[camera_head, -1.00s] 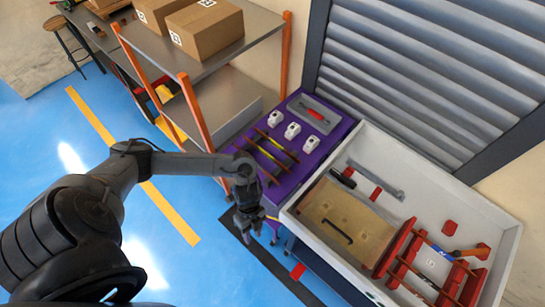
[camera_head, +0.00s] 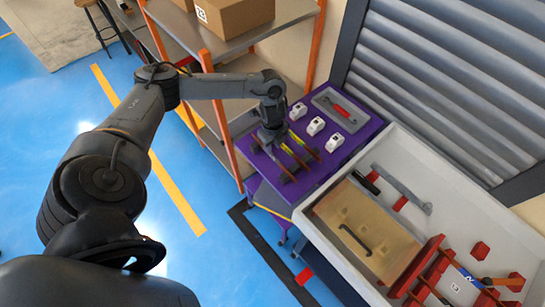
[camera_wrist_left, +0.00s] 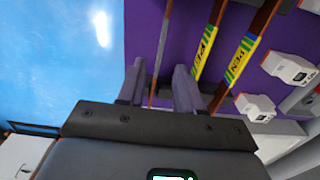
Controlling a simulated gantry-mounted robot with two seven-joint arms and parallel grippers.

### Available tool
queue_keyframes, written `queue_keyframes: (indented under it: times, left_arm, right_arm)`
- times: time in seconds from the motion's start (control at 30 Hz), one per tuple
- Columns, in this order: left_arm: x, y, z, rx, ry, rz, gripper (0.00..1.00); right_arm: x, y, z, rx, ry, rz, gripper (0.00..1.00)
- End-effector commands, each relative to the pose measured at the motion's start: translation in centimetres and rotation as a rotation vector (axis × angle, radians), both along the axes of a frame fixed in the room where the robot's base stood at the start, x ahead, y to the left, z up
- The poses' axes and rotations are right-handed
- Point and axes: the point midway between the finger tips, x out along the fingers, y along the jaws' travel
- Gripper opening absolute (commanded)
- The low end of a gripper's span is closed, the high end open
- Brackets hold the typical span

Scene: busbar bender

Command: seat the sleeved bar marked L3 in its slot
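My left gripper (camera_head: 272,138) is over the left part of the purple tabletop (camera_head: 340,165). Its two fingers (camera_wrist_left: 161,85) are apart in the left wrist view. A thin brown bar (camera_wrist_left: 161,45), seen nearly edge-on, shows in the gap between them; I cannot tell whether it touches either finger. To its right are a bar with a yellow-green striped sleeve (camera_wrist_left: 205,48) and a second such bar (camera_wrist_left: 241,58), whose lettering reads like PEN. No L3 mark is readable. A red slotted rack (camera_head: 428,268) stands in the white-walled tray at the lower right. My right gripper is not in view.
Several white housings (camera_head: 315,126) stand right of the bars. A grey tray with a red-handled tool (camera_head: 347,110) lies behind them. An orange-posted shelf (camera_head: 222,120) is close behind my left arm.

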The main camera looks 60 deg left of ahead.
Motion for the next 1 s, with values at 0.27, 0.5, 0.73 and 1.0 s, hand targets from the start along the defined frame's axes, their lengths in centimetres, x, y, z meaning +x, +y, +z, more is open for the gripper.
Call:
queue_keyframes:
  times: [0.27,0.5,0.73,1.0]
  left_arm:
    - [-0.1,0.0,-1.8,0.000,0.001,0.000,0.35]
    - [-0.1,0.1,-4.9,0.000,0.001,0.000,0.35]
    - [-0.1,0.1,-5.8,0.000,0.000,0.000,0.35]
    - [-0.1,0.1,-5.8,0.000,0.000,-0.001,0.17]
  right_arm:
    - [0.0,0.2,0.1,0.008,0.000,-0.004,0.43]
    - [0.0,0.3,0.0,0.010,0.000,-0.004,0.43]
    - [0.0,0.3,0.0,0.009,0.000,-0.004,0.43]
    - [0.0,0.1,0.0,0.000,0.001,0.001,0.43]
